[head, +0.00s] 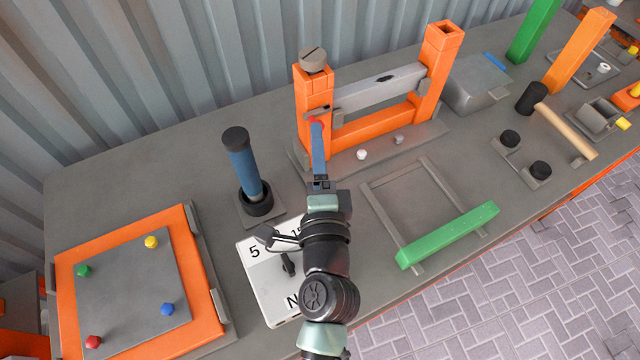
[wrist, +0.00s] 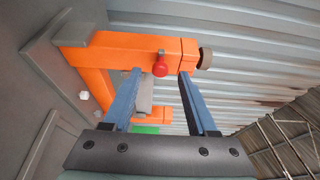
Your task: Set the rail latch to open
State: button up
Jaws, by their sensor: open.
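The orange frame (head: 312,95) stands at the back middle of the bench, with a grey rail (head: 380,85) across it between two posts. A small red knob (wrist: 160,68) sits on the near face of the left post; it also shows in the head view (head: 316,121), partly behind my fingers. I take this knob to be part of the rail latch; its setting cannot be read. My gripper (wrist: 160,76) is open, its blue fingers pointing at the post. The knob appears between the two fingertips in the wrist view; whether they touch it I cannot tell.
A blue cylinder (head: 241,163) stands upright left of my arm. A white dial panel (head: 258,268) lies below it, partly under my arm. A green bar (head: 448,234) lies on a grey frame to the right. A dark round cap (head: 313,59) tops the left post.

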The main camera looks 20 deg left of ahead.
jog(key=b+v, duration=0.2)
jog(key=v, duration=0.6)
jog(key=shift+s, duration=0.15)
jog(key=w+d+r+n+t+h+p, duration=0.1)
jog(key=w+r+n+t, duration=0.25)
jog(key=r, duration=0.85)
jog(key=w+d+r+n+t+p, duration=0.15)
jog(key=w+r+n, duration=0.3)
jog(key=r, duration=0.85)
jog(key=s+d+r+n+t+h, duration=0.1)
jog(key=s+d+r+t+h, duration=0.1)
jog(key=r, duration=0.6)
jog(key=s+d+r+n+t+h, duration=0.1)
jog(key=s+d+r+t+h, duration=0.1)
jog(key=r, duration=0.6)
jog(key=s+d+r+n+t+h, duration=0.2)
jog(key=s+d+r+h, duration=0.1)
jog(key=r, duration=0.5)
jog(key=d+h, duration=0.1)
jog(key=d, duration=0.1)
jog(key=shift+d+t+p, duration=0.35)
jog(key=shift+t+p, duration=0.05)
